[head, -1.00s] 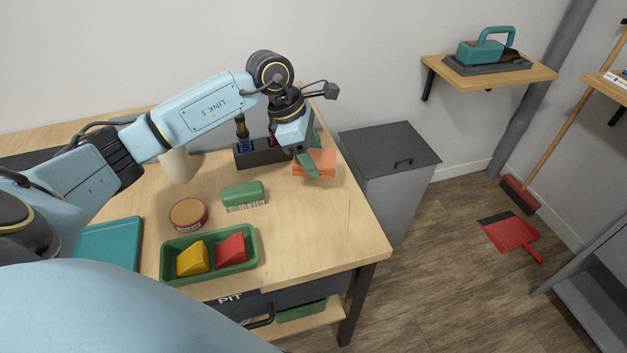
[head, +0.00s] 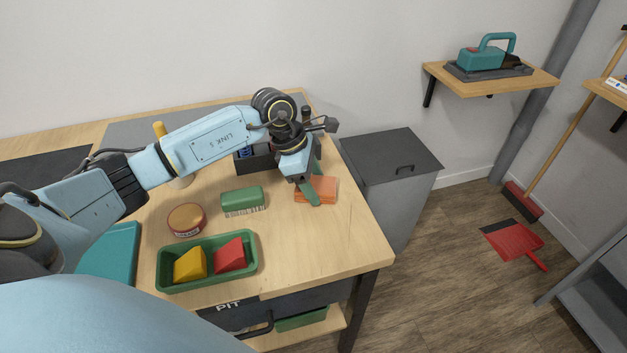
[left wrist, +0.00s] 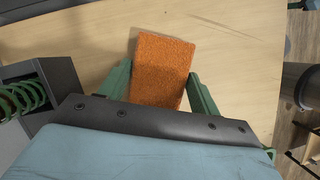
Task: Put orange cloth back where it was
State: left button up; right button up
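The orange cloth (head: 322,190) lies as a folded stack on the right part of the wooden workbench. In the left wrist view the cloth (left wrist: 162,68) lies between the two green fingers, with a gap showing on its right side. My left gripper (head: 306,197) is open and low over the bench at the cloth, its fingers on either side of the cloth in the wrist view. I cannot tell whether a finger touches it. My right gripper is not in view.
A dark holder (head: 252,160) stands just left of the gripper. A green brush (head: 242,199), a round tin (head: 187,219) and a green tray (head: 165,283) with yellow and red wedges are further left. A grey bin (head: 390,165) stands right of the bench.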

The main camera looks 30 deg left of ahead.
pick_arm(q)
jog(key=o, duration=0.3)
jog(key=shift+r, duration=0.15)
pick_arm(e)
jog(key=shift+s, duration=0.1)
pick_arm(q)
jog(key=p+v, duration=0.2)
jog(key=v, duration=1)
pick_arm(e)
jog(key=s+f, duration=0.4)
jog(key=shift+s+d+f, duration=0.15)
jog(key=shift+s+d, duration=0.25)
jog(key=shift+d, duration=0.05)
pick_arm(q)
jog(key=shift+d, duration=0.1)
jog(key=shift+r, duration=0.1)
